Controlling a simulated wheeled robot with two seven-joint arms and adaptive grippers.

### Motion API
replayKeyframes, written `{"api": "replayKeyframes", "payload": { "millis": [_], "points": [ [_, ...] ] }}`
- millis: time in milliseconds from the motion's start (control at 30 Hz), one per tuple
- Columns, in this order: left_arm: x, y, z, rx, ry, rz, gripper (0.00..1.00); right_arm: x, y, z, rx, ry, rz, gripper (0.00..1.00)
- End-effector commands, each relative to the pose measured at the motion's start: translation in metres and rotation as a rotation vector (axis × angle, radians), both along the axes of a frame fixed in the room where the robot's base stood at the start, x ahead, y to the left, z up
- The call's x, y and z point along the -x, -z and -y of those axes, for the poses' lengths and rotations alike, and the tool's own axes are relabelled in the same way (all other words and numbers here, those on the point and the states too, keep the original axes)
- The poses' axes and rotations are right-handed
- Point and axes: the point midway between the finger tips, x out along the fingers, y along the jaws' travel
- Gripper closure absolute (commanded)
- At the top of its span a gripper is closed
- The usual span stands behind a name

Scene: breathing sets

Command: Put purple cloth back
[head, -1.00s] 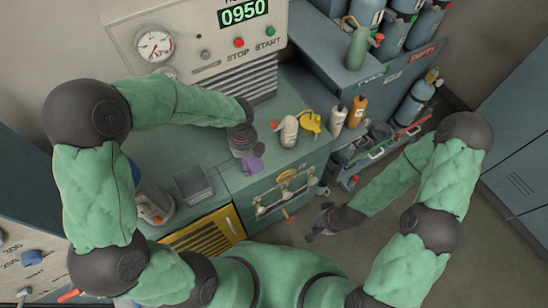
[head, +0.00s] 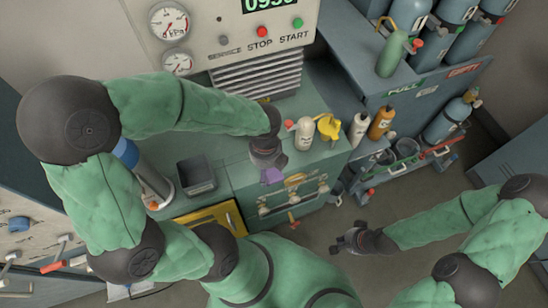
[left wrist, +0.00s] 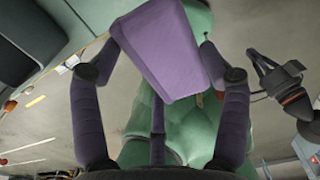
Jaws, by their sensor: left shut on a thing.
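The purple cloth (head: 272,176) is a small folded piece held by my left gripper (head: 268,167) over the front edge of the green counter, above the drawer front. In the left wrist view the cloth (left wrist: 162,50) fills the space between the dark fingers of my left gripper (left wrist: 155,80), which are shut on it. My right gripper (head: 340,245) hangs empty and apart from everything over the floor, its fingers spread. It also shows in the left wrist view (left wrist: 262,70).
A grey open bin (head: 195,176) stands on the counter (head: 230,170) to the left. An open cart (head: 400,165) with tools is further right. The floor at right is clear.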

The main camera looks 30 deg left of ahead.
Motion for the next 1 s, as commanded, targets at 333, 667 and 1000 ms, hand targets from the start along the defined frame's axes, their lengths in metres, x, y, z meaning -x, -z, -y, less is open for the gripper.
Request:
{"api": "replayKeyframes", "payload": {
  "millis": [333, 667, 1000],
  "points": [
    [-0.061, 0.048, -0.025, 0.0, -0.001, -0.004, 0.55, 0.0, 0.029, 0.0, 0.0, 0.0, 0.0, 1.0],
    [-0.084, 0.073, -0.034, 0.0, 0.0, -0.001, 0.55, 0.0, 0.039, 0.0, 0.0, 0.0, 0.0, 1.0],
    [-0.091, 0.111, -0.036, 0.0, 0.0, -0.001, 0.55, 0.0, 0.061, 0.0, 0.0, 0.0, 0.0, 1.0]
  ]
}}
